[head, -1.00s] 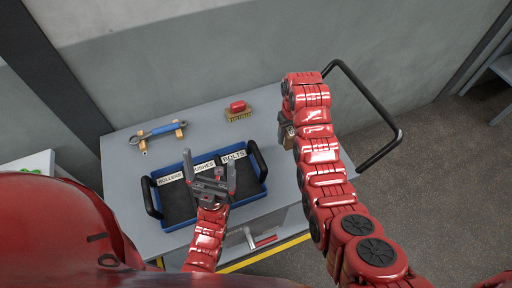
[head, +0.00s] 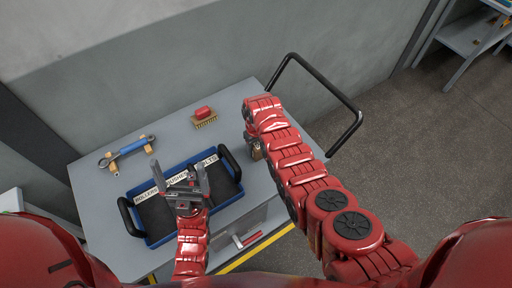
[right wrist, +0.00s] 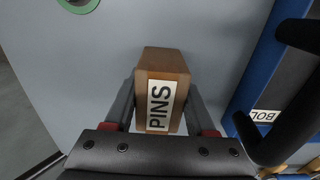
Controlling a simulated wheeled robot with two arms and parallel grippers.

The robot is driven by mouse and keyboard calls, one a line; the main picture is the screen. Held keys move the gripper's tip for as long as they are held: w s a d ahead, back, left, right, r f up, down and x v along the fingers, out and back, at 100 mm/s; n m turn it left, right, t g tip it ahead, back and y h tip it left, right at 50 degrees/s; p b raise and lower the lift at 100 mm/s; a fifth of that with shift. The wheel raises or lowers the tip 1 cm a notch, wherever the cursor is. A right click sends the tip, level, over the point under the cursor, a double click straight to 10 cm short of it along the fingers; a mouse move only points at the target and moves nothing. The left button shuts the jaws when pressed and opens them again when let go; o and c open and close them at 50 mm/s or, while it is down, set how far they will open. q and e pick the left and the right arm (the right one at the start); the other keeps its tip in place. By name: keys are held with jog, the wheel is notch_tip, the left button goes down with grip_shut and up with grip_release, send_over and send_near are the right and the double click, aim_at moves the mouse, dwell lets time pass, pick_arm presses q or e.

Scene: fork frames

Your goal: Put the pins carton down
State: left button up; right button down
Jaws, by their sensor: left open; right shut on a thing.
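The pins carton (right wrist: 160,100) is a brown box with a white PINS label, seen between the fingers of my right gripper (right wrist: 165,105) in the right wrist view. The gripper is shut on it. In the head view a small part of the carton (head: 257,153) shows beneath my red right arm, over the right part of the grey table top (head: 235,105). I cannot tell whether its base touches the table. My left gripper (head: 180,172) is open and empty above the blue tray, its fingers spread.
The blue tray (head: 158,241) with black handles and labelled compartments stands left of the carton. A red-backed brush (head: 204,118) and a blue-handled tool on wooden rests (head: 128,149) lie behind it. A black rail (head: 345,98) loops off the table's right end. A green ring (right wrist: 77,4) shows in the wrist view.

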jog(key=shift+f, duration=0.25)
jog(key=shift+c, duration=1.1)
grip_release()
jog(key=shift+s, duration=0.1)
jog(key=shift+r, duration=0.1)
